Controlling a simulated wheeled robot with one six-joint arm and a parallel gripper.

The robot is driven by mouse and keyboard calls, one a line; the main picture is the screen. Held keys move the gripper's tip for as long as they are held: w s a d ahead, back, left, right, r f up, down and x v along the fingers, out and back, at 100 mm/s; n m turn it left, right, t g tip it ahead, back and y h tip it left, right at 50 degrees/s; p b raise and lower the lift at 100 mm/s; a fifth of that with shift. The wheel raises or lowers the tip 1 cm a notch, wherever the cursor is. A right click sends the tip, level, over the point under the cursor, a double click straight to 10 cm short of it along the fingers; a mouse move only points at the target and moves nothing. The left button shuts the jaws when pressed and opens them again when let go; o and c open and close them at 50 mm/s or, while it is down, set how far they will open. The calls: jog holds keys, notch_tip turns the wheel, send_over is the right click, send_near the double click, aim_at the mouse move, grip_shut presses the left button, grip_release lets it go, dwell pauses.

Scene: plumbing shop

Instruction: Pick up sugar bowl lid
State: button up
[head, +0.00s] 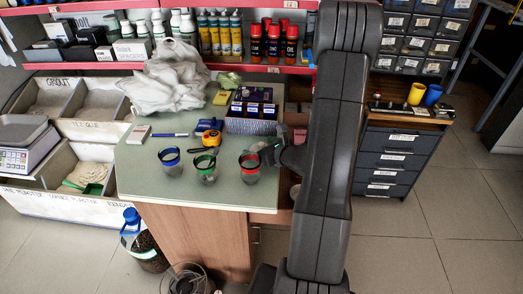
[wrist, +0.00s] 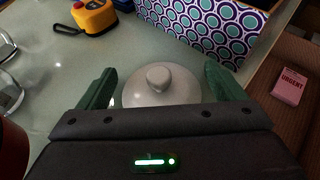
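The sugar bowl lid (wrist: 160,98), a pale grey dome with a round knob, shows in the wrist view at the middle, over the green tabletop. My gripper (wrist: 162,82) is open, its two green fingers on either side of the lid with a visible gap to each. The lid's near edge is hidden behind my gripper body, and I cannot tell whether a bowl is under it. In the head view my gripper (head: 272,153) is at the right edge of the table, partly hidden by my arm; the lid is hard to make out there.
On the green table (head: 150,190), several glasses with coloured rims stand at the front, the third (head: 249,168) close to my gripper. A yellow tape measure (wrist: 94,16) and a patterned box (wrist: 205,25) lie just beyond the lid. A pink "URGENT" pad (wrist: 290,87) is at the right.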

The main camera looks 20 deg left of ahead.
jog(key=shift+s, duration=0.15)
jog(key=c, duration=1.8)
jog(key=shift+f, duration=0.15)
grip_shut()
